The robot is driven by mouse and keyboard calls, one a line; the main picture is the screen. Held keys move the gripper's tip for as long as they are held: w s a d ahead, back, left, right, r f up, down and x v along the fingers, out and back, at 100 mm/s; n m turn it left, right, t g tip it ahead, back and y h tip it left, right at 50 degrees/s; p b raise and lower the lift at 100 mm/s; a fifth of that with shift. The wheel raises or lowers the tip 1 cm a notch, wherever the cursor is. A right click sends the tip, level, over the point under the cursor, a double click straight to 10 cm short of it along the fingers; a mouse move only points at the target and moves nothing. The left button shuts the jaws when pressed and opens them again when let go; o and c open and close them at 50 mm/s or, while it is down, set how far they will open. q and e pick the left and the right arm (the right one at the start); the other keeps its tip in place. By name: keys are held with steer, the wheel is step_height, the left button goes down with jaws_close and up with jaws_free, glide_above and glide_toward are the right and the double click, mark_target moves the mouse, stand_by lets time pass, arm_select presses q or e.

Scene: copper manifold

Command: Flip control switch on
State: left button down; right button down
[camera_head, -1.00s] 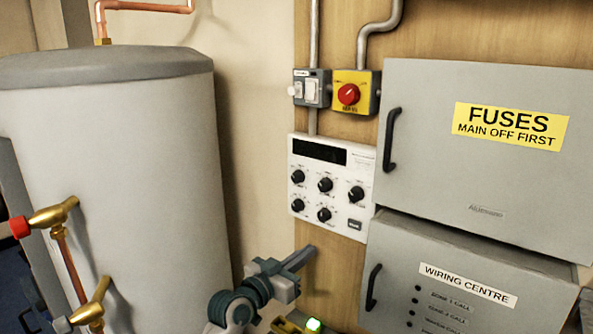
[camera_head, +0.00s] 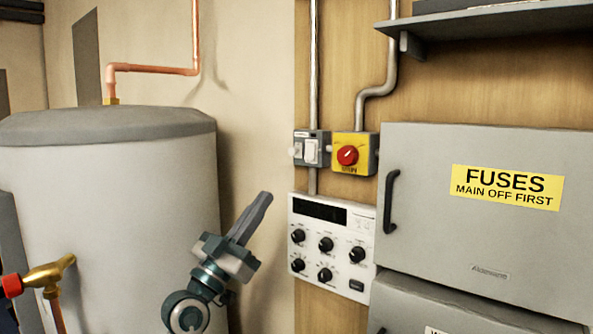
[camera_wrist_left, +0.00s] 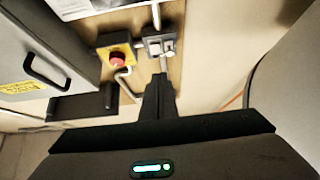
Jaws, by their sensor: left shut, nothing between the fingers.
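The grey switch box (camera_head: 311,149) with white rocker switches is fixed to the wooden board, left of a yellow box with a red rotary knob (camera_head: 347,155). Its label is too small to read. My left gripper (camera_head: 264,197) is shut and empty, pointing up and right, below and left of the switch box and apart from it. In the left wrist view the closed fingers (camera_wrist_left: 158,88) point toward the switch box (camera_wrist_left: 160,45), with the red knob (camera_wrist_left: 117,59) beside it. My right gripper is not in view.
A white control panel (camera_head: 331,243) with several black knobs is below the switches. A grey fuse cabinet (camera_head: 430,230) with a black handle is at right, under a shelf (camera_head: 490,25). A large grey tank (camera_head: 110,200) with a brass valve (camera_head: 48,275) stands at left.

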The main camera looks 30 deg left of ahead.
arm_select(q)
steer(key=shift+w, duration=0.1)
steer(key=p, duration=0.6)
glide_toward(306, 155)
step_height(306, 155, up, 5)
steer(key=shift+w+d+f+p, duration=0.1)
steer(key=shift+w+f+p, duration=0.15)
steer(key=shift+w, duration=0.45)
steer(key=shift+w+f+p, duration=0.2)
steer(key=shift+w+f, duration=0.1)
steer(key=shift+w, duration=0.4)
steer(key=shift+w+d+f+p, duration=0.1)
steer(key=shift+w+f+p, duration=0.15)
steer(key=shift+w, duration=0.45)
